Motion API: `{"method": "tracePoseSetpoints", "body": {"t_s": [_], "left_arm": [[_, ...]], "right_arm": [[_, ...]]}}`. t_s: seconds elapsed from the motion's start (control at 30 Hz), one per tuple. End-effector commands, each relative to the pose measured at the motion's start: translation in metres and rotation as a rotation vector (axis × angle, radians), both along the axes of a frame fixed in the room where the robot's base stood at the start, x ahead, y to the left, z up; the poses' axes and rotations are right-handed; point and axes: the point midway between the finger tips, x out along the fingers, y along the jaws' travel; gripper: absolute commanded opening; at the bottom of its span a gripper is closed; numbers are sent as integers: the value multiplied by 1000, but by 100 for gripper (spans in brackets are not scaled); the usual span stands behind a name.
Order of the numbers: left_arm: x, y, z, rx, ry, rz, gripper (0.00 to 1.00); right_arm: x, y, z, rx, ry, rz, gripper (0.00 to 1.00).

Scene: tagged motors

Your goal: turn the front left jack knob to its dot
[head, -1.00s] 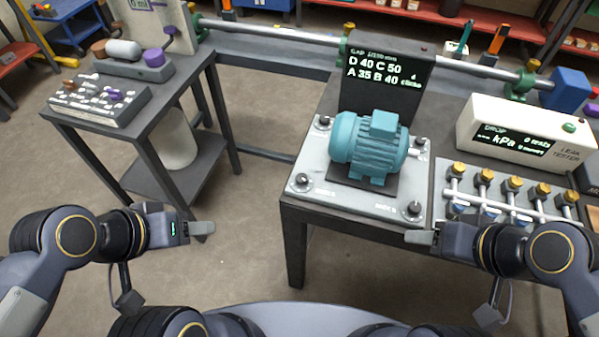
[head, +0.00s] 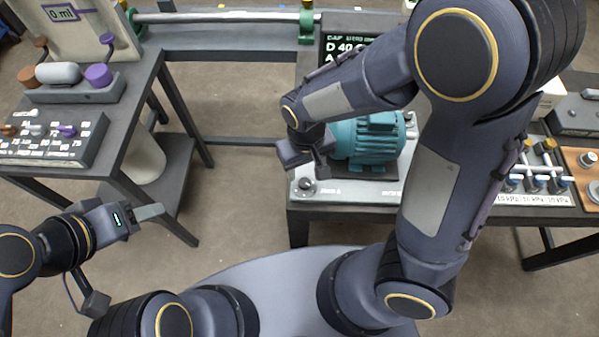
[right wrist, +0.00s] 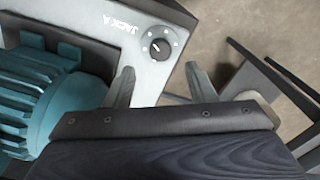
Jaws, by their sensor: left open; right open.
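The front left jack knob (head: 305,186) is a small black dial on the front left corner of the pale plate (head: 345,191). In the right wrist view the knob (right wrist: 159,48) has a light pointer line, small marks around it and the label JACK A beside it. My right gripper (head: 308,160) hangs over that corner, open and empty. In its wrist view the fingertips (right wrist: 159,76) are spread, with the knob just beyond the gap between them, apart from both. I cannot tell which mark is the knob's dot. My left gripper (head: 150,213) is open and empty, away from the plate.
The teal motor (head: 366,143) stands on the plate beside my right gripper; it also shows in the right wrist view (right wrist: 40,95). My right arm hides much of the bench and display. A side table (head: 120,115) with a button box (head: 50,150) stands at left.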

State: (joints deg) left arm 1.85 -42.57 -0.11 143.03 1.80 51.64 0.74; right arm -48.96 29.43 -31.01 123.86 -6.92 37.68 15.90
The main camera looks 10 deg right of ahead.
Motion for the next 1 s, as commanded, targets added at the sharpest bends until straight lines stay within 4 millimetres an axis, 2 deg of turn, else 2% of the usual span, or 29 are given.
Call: {"method": "tracePoseSetpoints", "body": {"t_s": [0.2,0.33,0.5,0.73,1.0], "left_arm": [[0,0,-4,0,0,0,50],[0,0,-5,0,0,0,50],[0,0,-5,0,0,0,50],[0,0,-5,0,0,0,50],[0,0,-5,0,0,0,50]], "right_arm": [[-1,-1,-38,-3,7,-2,50],[-1,-1,-54,-2,5,-2,50],[-1,-1,-63,1,2,-1,50],[0,0,-63,2,1,-1,50],[0,0,-63,2,1,-1,16]]}}
